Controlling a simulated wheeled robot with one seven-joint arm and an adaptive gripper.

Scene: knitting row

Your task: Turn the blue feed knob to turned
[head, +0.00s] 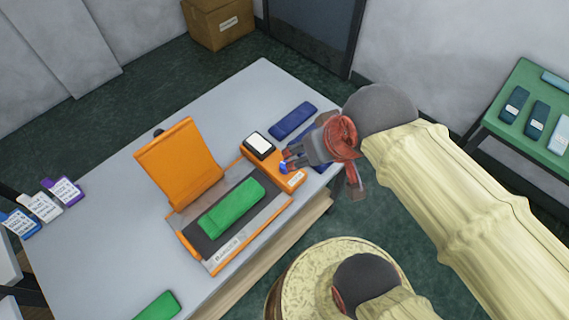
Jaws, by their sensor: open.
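The blue feed knob (284,168) is small and sits on the orange control box (293,181) at the right of the orange machine (183,165). Its turned angle is too small to read. My gripper (292,160) is at the knob, coming in from the right, with its fingertips close to it. I cannot tell whether the fingers touch the knob. The gripper is open. Its fingers hide part of the control box and the table behind.
A green block (232,206) lies on the machine's dark bed, and another green block (157,307) is at the table's front edge. A blue block (292,120) lies behind the control box. Tags (40,207) stand at left. A green table (540,80) stands at right.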

